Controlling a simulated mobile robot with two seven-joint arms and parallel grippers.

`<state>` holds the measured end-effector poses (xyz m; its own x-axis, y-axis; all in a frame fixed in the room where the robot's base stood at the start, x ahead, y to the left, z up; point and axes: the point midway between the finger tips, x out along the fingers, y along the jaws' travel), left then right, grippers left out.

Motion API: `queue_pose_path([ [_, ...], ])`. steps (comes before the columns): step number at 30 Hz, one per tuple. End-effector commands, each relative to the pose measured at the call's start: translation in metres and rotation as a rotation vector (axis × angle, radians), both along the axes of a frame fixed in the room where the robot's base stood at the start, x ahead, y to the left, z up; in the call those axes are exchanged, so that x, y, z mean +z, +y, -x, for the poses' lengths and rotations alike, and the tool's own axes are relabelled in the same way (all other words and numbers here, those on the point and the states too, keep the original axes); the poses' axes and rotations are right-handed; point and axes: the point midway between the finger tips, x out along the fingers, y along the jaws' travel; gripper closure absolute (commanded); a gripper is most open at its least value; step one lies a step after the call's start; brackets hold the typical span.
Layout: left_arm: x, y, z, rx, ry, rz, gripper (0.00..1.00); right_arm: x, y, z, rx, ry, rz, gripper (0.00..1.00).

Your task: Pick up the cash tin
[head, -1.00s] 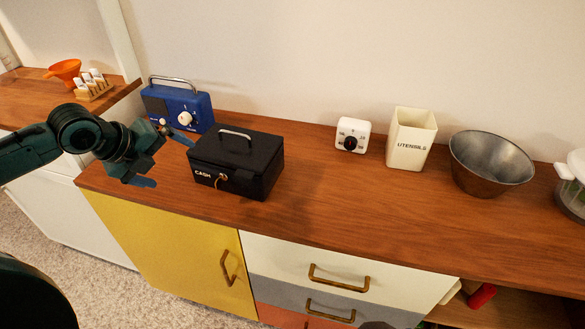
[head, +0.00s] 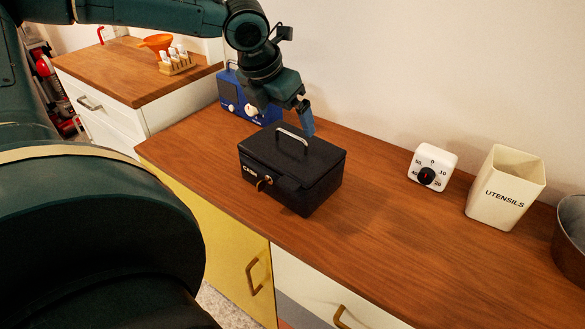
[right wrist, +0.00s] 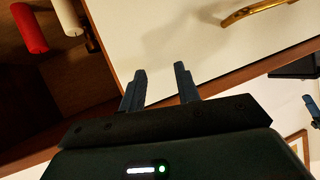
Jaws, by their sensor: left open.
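The cash tin (head: 310,177) is a black box with a silver carry handle on its lid and a key in its front lock. It sits closed on the wooden counter in the head view. My left gripper (head: 286,118) is open and points down just above and behind the tin's handle, apparently not touching it. One blue fingertip shows clearly; the other is largely hidden. My right gripper (right wrist: 161,72) shows only in the right wrist view. Its two blue fingers are apart with nothing between them, before a cream cabinet front.
The counter (head: 375,235) right of the tin is clear. A brass handle (right wrist: 262,10) shows near my right gripper.

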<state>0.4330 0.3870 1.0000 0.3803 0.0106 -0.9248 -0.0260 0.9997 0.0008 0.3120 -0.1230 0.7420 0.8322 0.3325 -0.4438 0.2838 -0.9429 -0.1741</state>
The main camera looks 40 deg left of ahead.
Motion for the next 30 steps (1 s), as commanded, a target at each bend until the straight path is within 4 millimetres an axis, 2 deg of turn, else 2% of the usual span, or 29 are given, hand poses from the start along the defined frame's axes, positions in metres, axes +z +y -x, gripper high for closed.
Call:
queue_pose_path([
  [5,-0.012,0.000,-0.004,0.000,0.000,0.000,0.00,0.002,-0.003,0.002,-0.008,-0.015,-0.001,0.68],
  [12,-0.048,0.003,-0.012,0.002,0.002,-0.001,0.00,0.002,-0.008,0.002,-0.020,-0.063,0.006,0.68],
  [15,-0.056,0.003,-0.016,0.001,0.000,-0.001,0.00,0.005,-0.011,0.004,-0.028,-0.078,0.006,0.68],
  [24,-0.057,0.002,-0.018,0.001,-0.003,0.002,0.01,0.010,-0.014,0.005,-0.032,-0.085,0.009,0.68],
  [30,-0.057,0.002,-0.018,0.001,-0.003,0.002,0.17,0.008,-0.013,0.006,-0.030,-0.081,0.009,0.68],
])
